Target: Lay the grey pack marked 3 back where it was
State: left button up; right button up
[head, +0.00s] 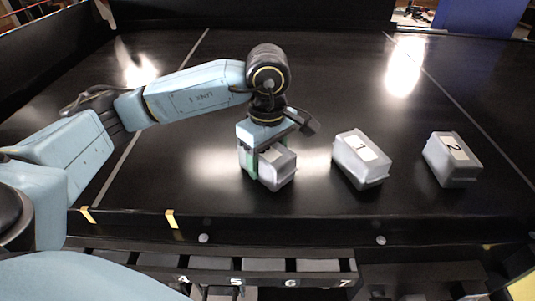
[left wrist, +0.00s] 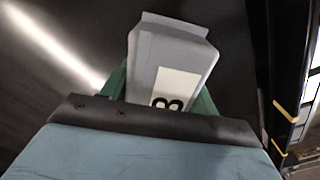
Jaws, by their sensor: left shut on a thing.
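The grey pack marked 3 (head: 278,172) is in my left gripper (head: 262,158), over the black belt in the middle of the head view. The green fingers are on its two sides. In the left wrist view the pack (left wrist: 172,50) sticks out beyond the gripper, with a white label and part of a 3 showing. I cannot tell whether its underside touches the belt. My right gripper is not in view.
A grey pack marked 1 (head: 361,160) lies right of the held pack, with a gap. A grey pack marked 2 (head: 452,160) lies farther right. Numbered grey slots (head: 210,263) line the front below the belt edge. The belt behind the packs is clear.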

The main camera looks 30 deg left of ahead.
pick_arm(q)
jog(key=shift+f+b, duration=0.15)
jog(key=shift+b, duration=0.15)
jog(key=o, duration=1.3)
notch_tip(320, 180, up, 12)
jog(key=shift+r, duration=0.2)
